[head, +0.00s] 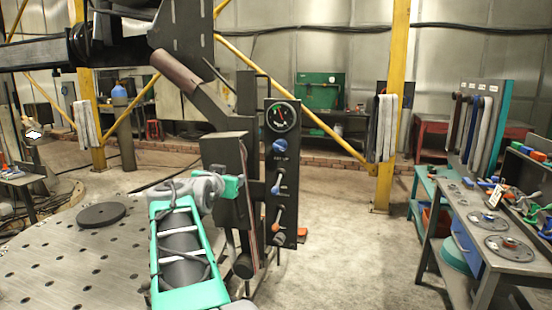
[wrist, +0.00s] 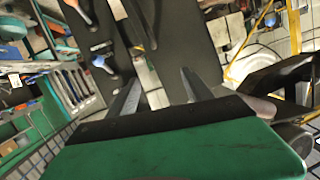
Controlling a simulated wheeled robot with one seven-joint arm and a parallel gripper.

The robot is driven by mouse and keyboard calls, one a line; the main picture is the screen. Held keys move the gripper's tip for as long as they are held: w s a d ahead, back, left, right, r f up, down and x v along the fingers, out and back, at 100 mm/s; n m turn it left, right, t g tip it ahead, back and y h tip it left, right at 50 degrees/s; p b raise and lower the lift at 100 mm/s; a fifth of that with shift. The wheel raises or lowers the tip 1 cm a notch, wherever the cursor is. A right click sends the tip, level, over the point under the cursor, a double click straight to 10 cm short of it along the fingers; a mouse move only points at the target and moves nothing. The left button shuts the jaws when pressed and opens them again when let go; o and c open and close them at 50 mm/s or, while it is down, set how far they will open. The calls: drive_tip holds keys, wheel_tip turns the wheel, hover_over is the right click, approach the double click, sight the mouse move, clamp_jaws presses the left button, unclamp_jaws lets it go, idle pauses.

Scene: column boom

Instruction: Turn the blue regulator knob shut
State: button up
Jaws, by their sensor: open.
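The blue regulator knob (head: 279,146) sits on a tall dark panel (head: 292,188), just below a round gauge (head: 283,117). Lower on the panel are a blue lever handle (head: 277,186) and an orange-red one (head: 279,238). My gripper's green body shows left of the panel in the head view, lower than the knob and apart from it; its fingers cannot be made out there. In the wrist view my gripper (wrist: 160,76) is open with nothing between its two dark fingers. A blue-and-white control (wrist: 101,62) shows left of them; I cannot tell which one it is.
A dark upright box (head: 226,160) stands between my gripper and the panel. A perforated round table (head: 70,250) with a dark disc (head: 101,215) is at left. A workbench (head: 480,225) with parts is at right. The floor between panel and bench is clear.

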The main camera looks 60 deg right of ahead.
sight(277, 148)
drive_tip(key=s+d+r+m+g+h, duration=0.35)
drive_tip(key=s+d+r, duration=0.25)
drive_tip(key=s+d, duration=0.3)
drive_tip(key=d, duration=0.2)
drive_tip(key=d+p, duration=0.1)
drive_tip(key=d, duration=0.1)
drive_tip(key=w+d+p, duration=0.1)
drive_tip(key=d, duration=0.2)
drive_tip(key=shift+w+f, duration=0.1)
drive_tip(key=shift+f, duration=0.15)
drive_tip(key=shift+c, duration=0.3)
clamp_jaws()
